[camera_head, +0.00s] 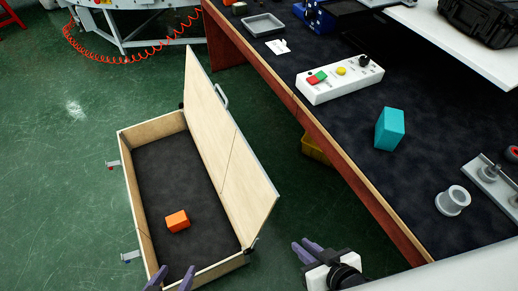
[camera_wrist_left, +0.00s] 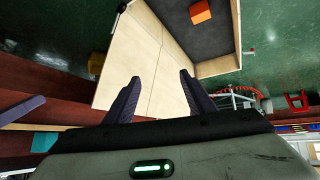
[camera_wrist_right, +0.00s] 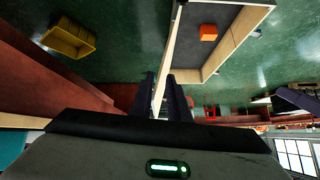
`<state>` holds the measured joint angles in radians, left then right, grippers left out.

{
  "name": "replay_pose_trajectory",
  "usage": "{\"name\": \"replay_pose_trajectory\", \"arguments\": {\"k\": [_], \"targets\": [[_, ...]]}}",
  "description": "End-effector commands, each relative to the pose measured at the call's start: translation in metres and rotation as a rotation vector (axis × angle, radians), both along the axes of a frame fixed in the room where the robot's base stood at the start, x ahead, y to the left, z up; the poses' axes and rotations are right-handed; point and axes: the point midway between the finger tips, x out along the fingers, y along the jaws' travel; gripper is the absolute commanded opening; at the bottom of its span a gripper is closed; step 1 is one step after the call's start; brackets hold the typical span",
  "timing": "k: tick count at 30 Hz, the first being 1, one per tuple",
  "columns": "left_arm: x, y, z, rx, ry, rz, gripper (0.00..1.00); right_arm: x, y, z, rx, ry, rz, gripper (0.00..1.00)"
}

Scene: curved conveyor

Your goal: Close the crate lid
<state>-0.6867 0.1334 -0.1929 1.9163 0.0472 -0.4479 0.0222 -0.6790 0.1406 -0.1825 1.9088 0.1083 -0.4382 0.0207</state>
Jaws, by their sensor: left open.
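The wooden crate (camera_head: 133,190) stands on the floor with a dark interior and an orange block inside (camera_head: 177,220). Its pale lid (camera_head: 225,140) is raised, hinged along the crate's right side, with a handle (camera_head: 221,96) on its outer face. My left gripper (camera_head: 170,281) is over the crate's near end, open and empty; in its wrist view (camera_wrist_left: 158,95) the lid lies beyond the fingers. My right gripper (camera_head: 305,252) is right of the lid's near corner, apart from it. Its fingers (camera_wrist_right: 162,95) are a little apart, with the lid edge in line between them.
A dark-topped table (camera_head: 300,118) with a wooden edge stands right of the lid. It bears a button box (camera_head: 340,82), a teal block (camera_head: 390,129) and a grey cylinder (camera_head: 453,200). A yellow bin (camera_wrist_right: 68,38) is under the table. Green floor is free left of the crate.

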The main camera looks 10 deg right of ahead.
Motion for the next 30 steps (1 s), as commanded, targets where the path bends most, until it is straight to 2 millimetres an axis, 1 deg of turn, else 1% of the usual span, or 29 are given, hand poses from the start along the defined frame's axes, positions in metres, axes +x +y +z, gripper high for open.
{"name": "replay_pose_trajectory", "arguments": {"k": [1, 2, 6, 9, 12, 17, 21, 25, 27, 30], "targets": [[0.003, -0.002, -0.018, -0.003, -0.003, -0.003, 0.5, 0.004, -0.001, -0.02, 0.043, 0.006, -0.023, 0.06], [0.004, -0.003, -0.025, -0.006, -0.002, -0.004, 0.5, 0.008, -0.002, -0.028, 0.078, 0.01, -0.041, 0.01], [0.011, -0.011, -0.064, -0.02, 0.001, -0.015, 0.5, 0.03, -0.002, -0.065, 0.32, 0.032, -0.152, 0.0], [0.016, -0.016, -0.089, -0.035, 0.006, -0.024, 0.5, 0.049, -0.002, -0.083, 0.519, 0.043, -0.231, 0.0], [0.02, -0.022, -0.112, -0.046, 0.009, -0.035, 0.5, 0.07, -0.005, -0.094, 0.721, 0.049, -0.297, 0.0], [0.024, -0.032, -0.15, -0.066, 0.016, -0.055, 0.5, 0.103, -0.016, -0.099, 1.057, 0.045, -0.384, 0.0], [0.026, -0.04, -0.178, -0.081, 0.023, -0.074, 0.5, 0.129, -0.033, -0.092, 1.34, 0.035, -0.428, 0.0], [0.027, -0.045, -0.193, -0.091, 0.026, -0.087, 0.5, 0.145, -0.05, -0.08, 1.541, 0.027, -0.445, 0.0], [0.027, -0.047, -0.197, -0.095, 0.028, -0.092, 0.5, 0.15, -0.057, -0.074, 1.612, 0.024, -0.448, 0.0], [0.027, -0.048, -0.198, -0.097, 0.029, -0.096, 0.5, 0.154, -0.063, -0.067, 1.674, 0.023, -0.45, 0.0]]}}
